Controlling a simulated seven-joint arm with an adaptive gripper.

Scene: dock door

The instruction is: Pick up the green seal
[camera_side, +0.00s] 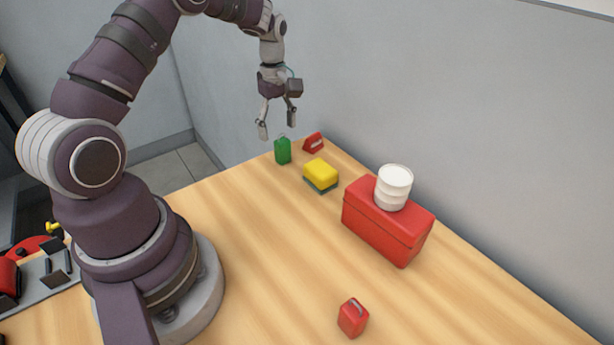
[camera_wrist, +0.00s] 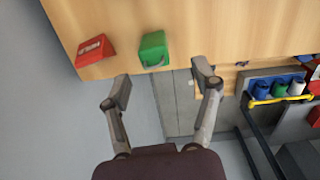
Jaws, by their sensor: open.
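The green seal (camera_side: 283,150) stands near the far end of the wooden table, a small block with a thin wire loop on top. It also shows in the wrist view (camera_wrist: 154,49), close to the table edge. My gripper (camera_side: 277,130) is open and empty, held above and a little to the left of the seal in the side view. In the wrist view, the fingers (camera_wrist: 160,84) are spread apart, and the seal appears just beyond their tips, roughly between them. I cannot tell the exact height gap.
A red wedge-shaped piece (camera_side: 313,143) sits close beside the seal. A yellow and teal sponge (camera_side: 320,175) lies nearer. A red box (camera_side: 386,225) carries white round lids (camera_side: 393,187). A red seal (camera_side: 352,317) stands at the front. The middle of the table (camera_side: 255,225) is clear.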

